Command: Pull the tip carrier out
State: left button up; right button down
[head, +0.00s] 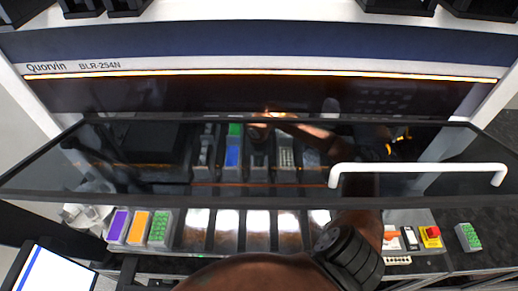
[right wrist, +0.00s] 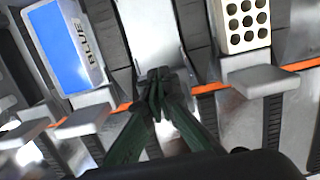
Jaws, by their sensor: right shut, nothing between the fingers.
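A carrier with a blue box (right wrist: 68,45) marked "BLUE" lies left of my right gripper in the right wrist view; its grey front tab (right wrist: 82,122) sticks out past an orange line. In the head view, the blue box (head: 233,157) and a green one (head: 235,130) show through dark glass. I cannot tell for sure which carrier is the tip carrier. My right gripper (right wrist: 157,78) is shut and empty, over a light grey lane between the blue-box carrier and a holed rack (right wrist: 243,22). In the head view its fingers are hard to make out behind glass and reflections. My left gripper is not in view.
The tilted glass front (head: 130,185) with a white handle (head: 420,168) spans the machine. Purple, orange and green racks (head: 138,227) stand front left. A red-and-yellow button (head: 431,234) and a green rack (head: 468,237) are at the right. A screen (head: 55,272) is bottom left.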

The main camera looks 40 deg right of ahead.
dwell(0.4)
jog(key=s+a+p, duration=0.1)
jog(key=s+a, duration=0.2)
jog(key=s, duration=0.1)
jog(key=s+a, duration=0.4)
jog(key=shift+s+a+p, duration=0.2)
jog(key=shift+s+p, duration=0.15)
jog(key=s+a, duration=0.4)
jog(key=s, duration=0.1)
jog(key=s+a, duration=0.4)
jog(key=s, duration=0.1)
jog(key=s+a, duration=0.4)
jog(key=s, duration=0.1)
jog(key=shift+a, duration=0.3)
jog(key=shift+w+d+f, duration=0.1)
jog(key=shift+w+d, duration=0.25)
jog(key=shift+w, duration=0.1)
jog(key=shift+w+d, duration=0.1)
jog(key=shift+d, duration=0.05)
jog(key=shift+r, duration=0.2)
notch_tip(320, 180, up, 5)
jog(key=p, duration=0.3)
jog(key=shift+f, duration=0.1)
